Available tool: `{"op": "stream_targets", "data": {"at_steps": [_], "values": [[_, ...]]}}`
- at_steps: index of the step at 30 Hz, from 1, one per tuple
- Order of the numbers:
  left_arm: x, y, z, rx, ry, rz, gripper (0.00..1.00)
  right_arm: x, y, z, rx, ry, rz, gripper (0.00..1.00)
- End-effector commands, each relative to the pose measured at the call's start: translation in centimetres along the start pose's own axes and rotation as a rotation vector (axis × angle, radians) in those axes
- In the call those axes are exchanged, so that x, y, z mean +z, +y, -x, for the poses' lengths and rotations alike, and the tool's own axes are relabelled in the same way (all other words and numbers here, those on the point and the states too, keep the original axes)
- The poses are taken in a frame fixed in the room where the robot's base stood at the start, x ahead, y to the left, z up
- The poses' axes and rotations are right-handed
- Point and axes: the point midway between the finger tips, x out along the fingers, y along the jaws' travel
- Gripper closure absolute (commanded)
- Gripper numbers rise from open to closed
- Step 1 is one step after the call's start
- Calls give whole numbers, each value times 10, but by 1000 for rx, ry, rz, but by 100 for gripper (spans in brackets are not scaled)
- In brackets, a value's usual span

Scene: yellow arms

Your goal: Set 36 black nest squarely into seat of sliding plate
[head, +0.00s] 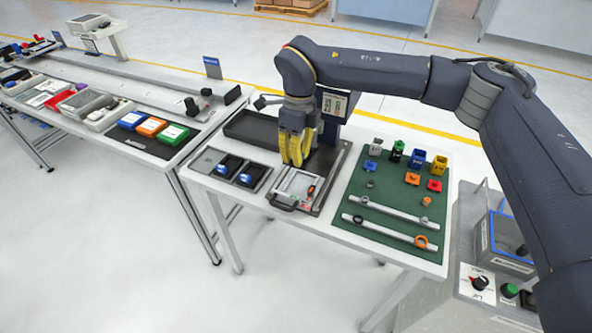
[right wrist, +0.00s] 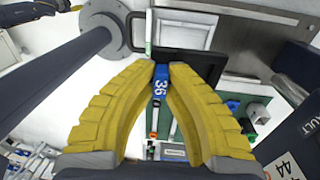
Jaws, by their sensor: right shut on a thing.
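My right gripper (head: 294,163) has its yellow fingers pointing down above the back part of the sliding plate station. In the right wrist view the right gripper (right wrist: 161,66) is shut, its fingertips together on a small piece with a blue face marked 36 (right wrist: 160,84). I take this piece for the 36 nest; its black part is mostly hidden by the fingers. The light sliding plate (head: 291,190) lies in front of and below the fingers, with a dark handle at its near edge. Its seat is not clearly visible.
Two dark trays with black and blue pieces (head: 229,164) lie left of the plate. An empty black tray (head: 250,130) is behind them. A green mat (head: 383,205) with rails, rings and coloured blocks lies to the right. A small display (head: 334,104) stands behind the station.

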Motion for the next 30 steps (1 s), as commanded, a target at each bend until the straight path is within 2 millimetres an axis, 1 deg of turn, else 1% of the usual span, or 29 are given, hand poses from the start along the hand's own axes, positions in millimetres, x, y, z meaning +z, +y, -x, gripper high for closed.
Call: {"op": "stream_targets", "data": {"at_steps": [1, 3, 9, 13, 16, 17, 20, 24, 30], "values": [[0, 0, 0, 0, 0, 0, 66, 1, 0, 13, -5, -3, 0, 100], [0, 0, 0, 0, 0, 0, 66, 1, 2, 27, -4, -3, 1, 100], [0, 0, 0, 0, 0, 0, 66, 0, 5, 59, -3, -2, 1, 100], [0, 0, 0, 0, 0, 0, 66, 0, 6, 73, -2, -1, 0, 100], [0, 0, 0, 0, 0, 0, 66, 0, 8, 76, -9, 0, 2, 100], [0, 0, 0, 0, 0, 0, 66, -1, 8, 75, -14, 0, 3, 100], [0, 0, 0, 0, 0, 0, 66, -3, 14, 58, -25, 3, 8, 100], [0, 0, 0, 0, 0, 0, 66, -6, 18, 20, -45, 3, 25, 100], [0, 0, 0, 0, 0, 0, 66, -6, 17, -25, -74, 1, 39, 100]]}}
